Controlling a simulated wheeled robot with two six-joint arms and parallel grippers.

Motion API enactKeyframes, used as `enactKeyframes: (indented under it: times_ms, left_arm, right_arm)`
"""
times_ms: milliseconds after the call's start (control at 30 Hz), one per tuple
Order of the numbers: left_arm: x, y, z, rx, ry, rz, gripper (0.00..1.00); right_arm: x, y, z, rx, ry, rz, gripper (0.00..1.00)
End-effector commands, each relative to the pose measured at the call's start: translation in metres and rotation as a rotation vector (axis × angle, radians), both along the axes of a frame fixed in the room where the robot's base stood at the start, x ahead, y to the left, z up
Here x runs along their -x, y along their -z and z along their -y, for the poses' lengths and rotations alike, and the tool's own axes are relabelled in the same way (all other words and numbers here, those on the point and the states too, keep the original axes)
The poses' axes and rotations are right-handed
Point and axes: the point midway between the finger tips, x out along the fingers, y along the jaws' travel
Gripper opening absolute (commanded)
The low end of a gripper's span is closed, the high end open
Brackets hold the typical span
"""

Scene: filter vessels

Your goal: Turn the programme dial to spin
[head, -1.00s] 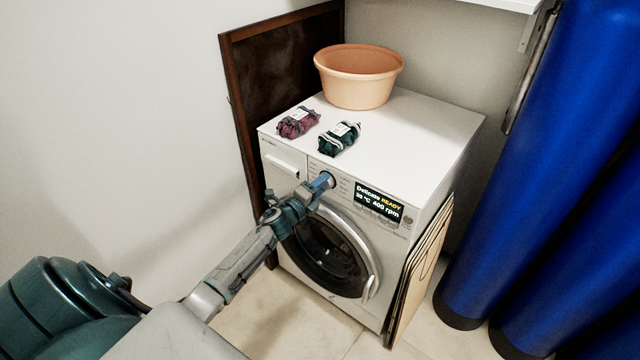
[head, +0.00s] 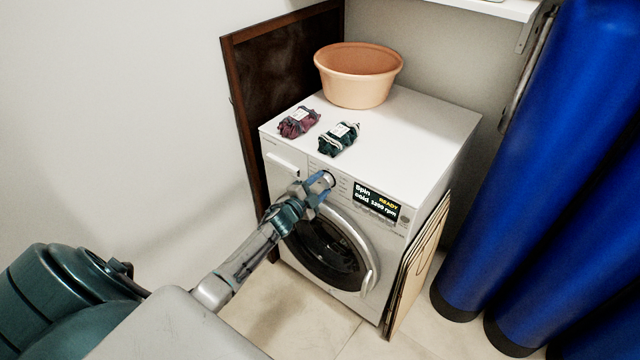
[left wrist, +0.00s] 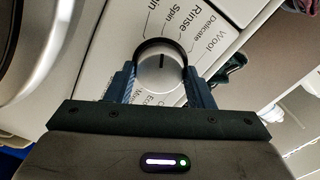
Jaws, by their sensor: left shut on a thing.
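The white washing machine (head: 430,150) stands against the wall, with its programme dial (head: 329,178) at the upper front. The display (head: 376,203) beside it reads "Spin", "cold", "READY" and an rpm figure. My left gripper (head: 322,184) is shut on the dial. In the left wrist view, the round silver dial (left wrist: 160,72) sits between the blue fingers, with its dark pointer line upward in the picture. Printed labels Spin, Rinse, Delicate and Wool show around it; labels lower down are partly hidden by the gripper. My right gripper is not in view.
A peach basin (head: 358,78) and two bundles, purple (head: 298,123) and dark green (head: 338,139), lie on the machine top. Flat panels (head: 415,265) lean at its right side. Blue vessels (head: 545,150) stand further right. The round door (head: 335,250) is closed.

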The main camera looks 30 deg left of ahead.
Motion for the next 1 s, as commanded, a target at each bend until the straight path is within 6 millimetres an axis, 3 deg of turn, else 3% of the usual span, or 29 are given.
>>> enactKeyframes:
  times_ms: [567, 600, 700, 1000]
  left_arm:
    - [0.0001, 0.0007, -0.0002, 0.033, 0.000, -0.004, 0.25]
    - [0.0001, 0.0007, -0.0002, 0.033, 0.000, -0.004, 0.52]
    - [0.0001, 0.0007, -0.0002, 0.033, 0.000, -0.004, 0.70]
    - [0.0012, 0.0007, -0.0003, 0.032, 0.000, -0.003, 0.70]
  right_arm:
    - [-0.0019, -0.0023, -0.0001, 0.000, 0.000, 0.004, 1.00]
    - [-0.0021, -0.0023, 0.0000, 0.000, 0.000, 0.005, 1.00]
    - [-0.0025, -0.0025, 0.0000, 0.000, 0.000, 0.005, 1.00]
    - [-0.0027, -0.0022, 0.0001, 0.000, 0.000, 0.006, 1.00]
